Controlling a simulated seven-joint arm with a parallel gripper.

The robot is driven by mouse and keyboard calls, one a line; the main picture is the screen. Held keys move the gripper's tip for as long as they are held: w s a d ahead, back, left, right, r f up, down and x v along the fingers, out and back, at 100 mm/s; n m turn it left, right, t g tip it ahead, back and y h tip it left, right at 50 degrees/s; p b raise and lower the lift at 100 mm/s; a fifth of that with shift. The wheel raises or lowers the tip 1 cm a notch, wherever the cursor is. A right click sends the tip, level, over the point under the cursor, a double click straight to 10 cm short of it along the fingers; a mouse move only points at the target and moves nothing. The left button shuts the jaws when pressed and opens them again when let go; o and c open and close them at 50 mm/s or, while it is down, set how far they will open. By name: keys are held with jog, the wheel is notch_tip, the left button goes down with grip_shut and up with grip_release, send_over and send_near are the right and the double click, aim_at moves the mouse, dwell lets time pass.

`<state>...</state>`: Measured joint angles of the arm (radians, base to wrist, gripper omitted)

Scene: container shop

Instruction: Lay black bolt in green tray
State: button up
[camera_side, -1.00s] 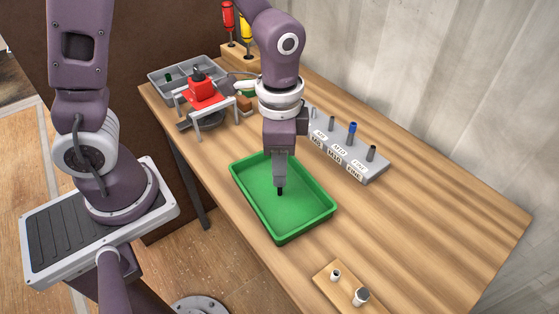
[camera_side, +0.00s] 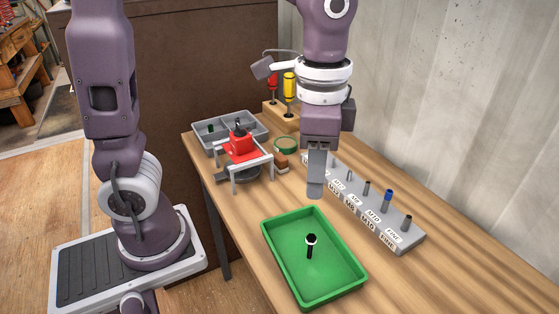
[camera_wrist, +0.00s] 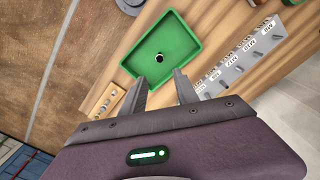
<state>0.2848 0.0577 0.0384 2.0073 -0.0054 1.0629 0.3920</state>
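The green tray (camera_side: 345,292) lies on the wooden table; it also shows in the wrist view (camera_wrist: 195,45). In the wrist view the bolt (camera_wrist: 160,58) is seen nearly end-on. I cannot tell whether its lower end touches the tray floor. My gripper (camera_side: 316,192) is above the tray's far side, clear of the bolt. In the wrist view its fingers (camera_wrist: 161,80) are apart with nothing between them.
A grey labelled rack (camera_side: 370,218) with several upright pieces stands right of the tray. A red fixture on a metal stand (camera_side: 242,147), a grey divided bin (camera_side: 258,127) and a holder with screwdrivers (camera_side: 280,110) stand farther back. Bare table lies right of the rack.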

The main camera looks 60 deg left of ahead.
jog(key=s+a+r+n+t, duration=0.3)
jog(key=s+a+n+t, duration=0.2)
jog(key=s, duration=0.6)
jog(key=shift+a+r+n, duration=0.15)
jog(key=shift+a+n, duration=0.75)
jog(key=shift+n, duration=0.3)
